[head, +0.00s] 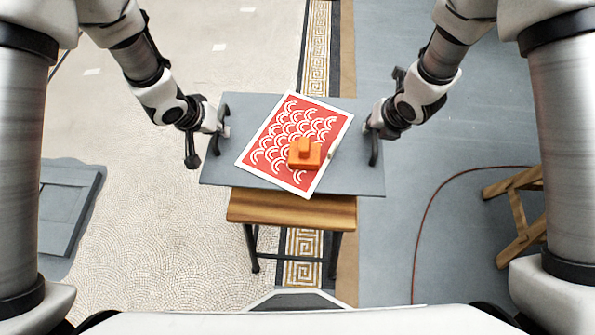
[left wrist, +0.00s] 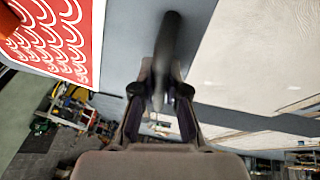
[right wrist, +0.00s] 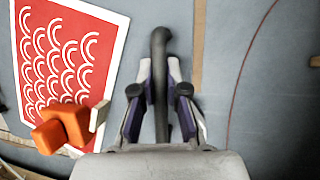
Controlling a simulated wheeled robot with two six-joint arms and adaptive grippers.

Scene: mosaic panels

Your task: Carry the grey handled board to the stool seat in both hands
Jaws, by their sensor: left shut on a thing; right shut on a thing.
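The grey handled board (head: 222,172) is in the head view, over the wooden stool seat (head: 290,208). A red card with white scale pattern (head: 284,128) lies on it, with an orange block tool (head: 305,154) on the card. My left gripper (head: 217,130) is shut on the board's left dark handle, which also shows in the left wrist view (left wrist: 168,50). My right gripper (head: 374,130) is shut on the right dark handle, seen in the right wrist view (right wrist: 160,70). The board hides the back of the seat; whether it touches the seat I cannot tell.
A grey-blue panel (head: 68,205) lies on the floor at the left. A wooden trestle-like frame (head: 520,210) stands at the right. A thin red cable (head: 425,215) runs along the grey floor. The floor beyond the board is clear.

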